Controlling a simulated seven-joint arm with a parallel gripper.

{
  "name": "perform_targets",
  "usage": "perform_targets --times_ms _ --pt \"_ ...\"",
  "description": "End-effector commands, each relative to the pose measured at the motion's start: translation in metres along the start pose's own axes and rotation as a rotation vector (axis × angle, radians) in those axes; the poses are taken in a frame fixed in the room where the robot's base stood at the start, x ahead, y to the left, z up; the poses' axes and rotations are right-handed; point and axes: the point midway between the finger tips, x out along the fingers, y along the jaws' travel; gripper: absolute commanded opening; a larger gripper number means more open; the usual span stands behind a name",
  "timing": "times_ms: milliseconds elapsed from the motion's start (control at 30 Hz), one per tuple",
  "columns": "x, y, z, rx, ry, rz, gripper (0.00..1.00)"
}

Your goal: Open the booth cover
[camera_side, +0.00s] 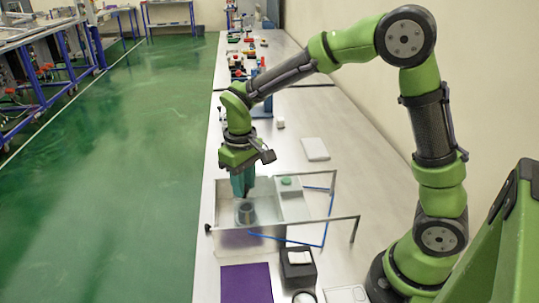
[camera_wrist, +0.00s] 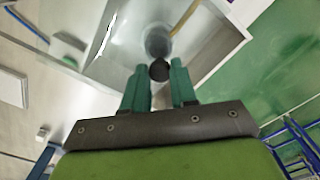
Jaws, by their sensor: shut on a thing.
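The booth (camera_side: 224,243) is a pale, clear-walled box on the bench, with metal bars (camera_side: 300,223) along its sides. Its cover is see-through, and I cannot tell how far it is raised. My gripper (camera_side: 244,194) points down over the booth's left part. In the wrist view, a dark round knob (camera_wrist: 160,71) sits between the fingertips of my gripper (camera_wrist: 160,70), and the jaws are shut on it. How the knob joins the cover is hidden. A grey cylinder (camera_side: 245,213) stands inside the booth under my gripper; it also shows in the wrist view (camera_wrist: 158,42).
A blue tube (camera_side: 323,236) runs at the booth's right side. A purple mat (camera_side: 246,284) and a black box (camera_side: 298,270) lie in front. A white pad (camera_side: 314,149) lies behind. The green floor (camera_side: 110,200) is left of the bench edge.

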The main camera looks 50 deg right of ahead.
Motion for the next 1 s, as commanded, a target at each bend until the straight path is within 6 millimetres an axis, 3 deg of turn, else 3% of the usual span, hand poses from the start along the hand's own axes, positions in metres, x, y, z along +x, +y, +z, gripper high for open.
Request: perform_targets --times_ms 200,400,600,967,1000 --pt "-0.001 0.04 0.04 0.006 0.001 -0.001 0.0" --pt "-0.001 0.066 0.066 0.004 0.001 -0.001 0.0" --pt "-0.001 0.077 0.077 0.002 0.0 -0.001 0.0" --pt "0.0 0.079 0.079 0.001 -0.001 -0.001 0.0" --pt "0.0 0.079 0.079 0.001 -0.001 -0.001 0.3"
